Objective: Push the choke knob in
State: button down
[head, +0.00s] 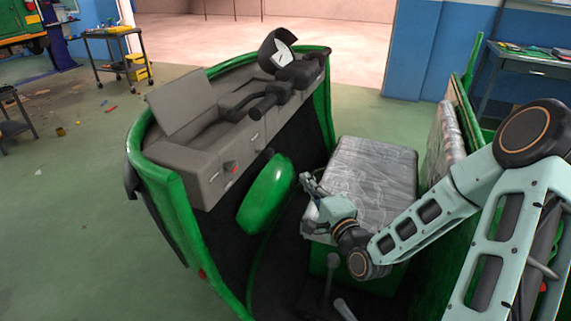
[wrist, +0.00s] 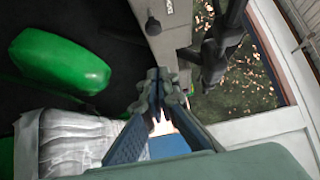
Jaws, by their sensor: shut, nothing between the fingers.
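A small dark fitting (head: 254,138) sits farther right on that face. A dark round knob (wrist: 153,26) shows on the grey panel in the wrist view. No readable label tells me which of these is the choke knob. My gripper (head: 306,182) is shut and empty, over the front of the seat and apart from the dashboard. In the wrist view my closed fingertips (wrist: 160,76) overlap the panel's lower end, with the dark knob above them in the picture.
A green rounded hump (head: 268,191) rises between my gripper and the dashboard. The handlebar (head: 265,101) juts out above the dashboard. The plastic-wrapped seat (head: 375,165) lies beside my gripper. Levers (head: 330,270) stand on the floor below my wrist.

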aim_at(270, 157)
jog(key=s+a+x, duration=0.1)
jog(key=a+x, duration=0.1)
jog(key=x, duration=1)
jog(key=shift+w+a, duration=0.25)
jog(key=shift+a, duration=0.2)
jog(key=a, duration=0.1)
jog(key=w+a+b, duration=0.1)
jog(key=shift+a+f+b, duration=0.15)
jog(key=shift+a+b, duration=0.1)
jog(key=shift+b, duration=0.05)
jog(key=shift+a, duration=0.2)
jog(key=shift+d, duration=0.1)
